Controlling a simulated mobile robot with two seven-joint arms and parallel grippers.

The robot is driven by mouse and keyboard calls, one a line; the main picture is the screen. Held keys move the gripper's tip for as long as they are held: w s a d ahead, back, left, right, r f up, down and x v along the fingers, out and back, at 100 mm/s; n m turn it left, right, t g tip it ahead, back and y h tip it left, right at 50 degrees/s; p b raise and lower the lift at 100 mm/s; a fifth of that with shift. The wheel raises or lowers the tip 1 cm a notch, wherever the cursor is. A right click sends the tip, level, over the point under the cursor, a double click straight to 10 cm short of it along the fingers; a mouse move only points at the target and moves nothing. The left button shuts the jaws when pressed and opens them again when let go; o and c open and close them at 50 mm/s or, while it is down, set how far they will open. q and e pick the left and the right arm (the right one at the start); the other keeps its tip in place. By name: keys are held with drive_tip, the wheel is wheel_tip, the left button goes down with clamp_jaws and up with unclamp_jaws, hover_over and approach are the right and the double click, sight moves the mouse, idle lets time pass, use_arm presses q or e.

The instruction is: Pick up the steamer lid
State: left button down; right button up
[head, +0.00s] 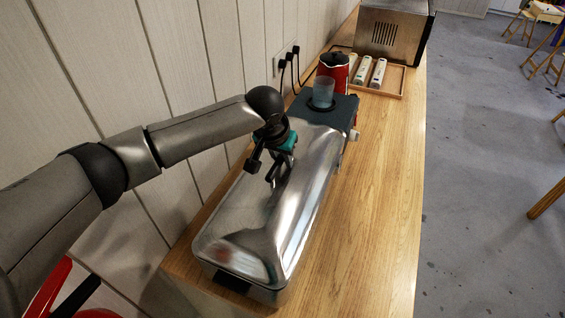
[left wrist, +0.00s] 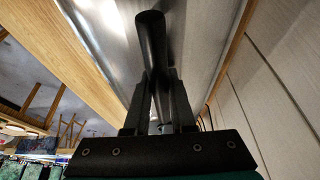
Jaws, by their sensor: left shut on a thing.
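The steamer lid (head: 245,222) is a long shiny metal cover with rounded edges, lying on the steamer on the wooden counter. Its metal surface also shows in the left wrist view (left wrist: 198,40). A dark bar handle (left wrist: 152,50) runs along the lid in the left wrist view. My left gripper (head: 277,172) is over the far half of the lid, and in the left wrist view its fingers (left wrist: 160,98) are shut around the handle. The lid looks seated, though its lower edge is partly hard to make out. My right gripper is not in view.
A dark unit with a clear cup (head: 323,92) stands at the steamer's far end. Behind it are a red and black container (head: 336,66), a wooden tray (head: 391,93) with white cylinders, and a metal oven (head: 394,34). The panelled wall (head: 95,60) is close at left. The counter's right side (head: 385,200) is clear.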

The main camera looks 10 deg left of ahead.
use_arm(q)
drive_tip(key=shift+r, duration=9.75)
wheel_tip(320, 180, down, 20)
drive_tip(key=shift+r+p, duration=0.25)
drive_tip(key=shift+p, duration=0.3)
drive_tip(key=shift+f, duration=0.1)
drive_tip(key=c, duration=0.8)
unclamp_jaws()
drive_tip(key=shift+s+f, duration=0.1)
drive_tip(key=shift+f, duration=0.05)
drive_tip(key=shift+o, duration=0.2)
drive_tip(key=v, duration=1.2)
drive_tip(key=shift+r, duration=0.25)
